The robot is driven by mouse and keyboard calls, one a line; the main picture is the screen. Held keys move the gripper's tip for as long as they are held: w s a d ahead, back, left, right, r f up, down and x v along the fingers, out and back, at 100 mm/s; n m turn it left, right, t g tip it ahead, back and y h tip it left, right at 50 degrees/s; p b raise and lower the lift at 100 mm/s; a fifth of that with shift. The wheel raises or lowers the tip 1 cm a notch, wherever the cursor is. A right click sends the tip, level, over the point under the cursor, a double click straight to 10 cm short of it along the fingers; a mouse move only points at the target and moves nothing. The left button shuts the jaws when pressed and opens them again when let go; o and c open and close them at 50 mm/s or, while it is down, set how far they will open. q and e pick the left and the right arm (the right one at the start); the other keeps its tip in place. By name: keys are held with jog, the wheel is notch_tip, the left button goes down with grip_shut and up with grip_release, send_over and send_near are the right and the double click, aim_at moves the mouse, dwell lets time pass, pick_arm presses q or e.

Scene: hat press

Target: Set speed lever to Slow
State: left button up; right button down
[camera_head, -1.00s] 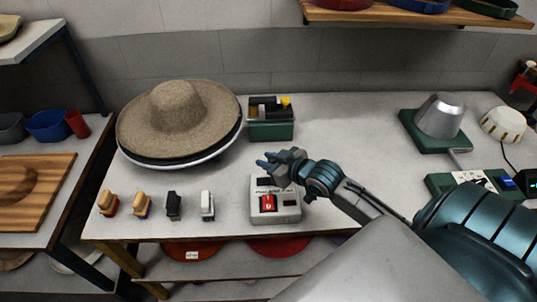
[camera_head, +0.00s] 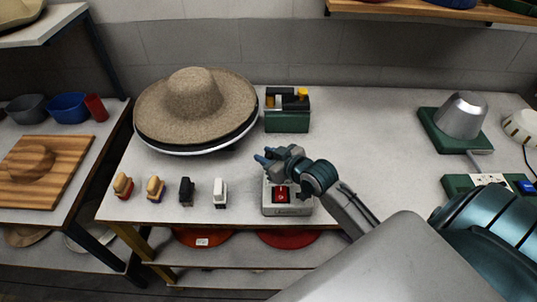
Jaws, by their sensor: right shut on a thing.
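I cannot make out a speed lever or a Slow mark. A white control box (camera_head: 287,210) with a red switch (camera_head: 281,194) stands near the table's front edge. My right gripper (camera_head: 264,157) reaches in from the right, with its blue fingertips pointing left, just above and behind the box's back part. The gripper and wrist hide the box's upper face. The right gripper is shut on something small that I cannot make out. My left gripper is not in view.
A straw hat (camera_head: 195,95) lies on a dark round base at the left. Several brushes (camera_head: 187,190) stand along the front edge. A green box (camera_head: 287,120) with a yellow part stands behind the gripper. A metal cone (camera_head: 462,112) on a green base is at the right.

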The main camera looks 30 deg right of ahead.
jog(key=shift+f, duration=0.3)
jog(key=c, duration=1.2)
grip_release()
jog(key=shift+r, duration=0.15)
jog(key=b+v, duration=0.1)
jog(key=v, duration=0.8)
jog(key=shift+v, duration=0.9)
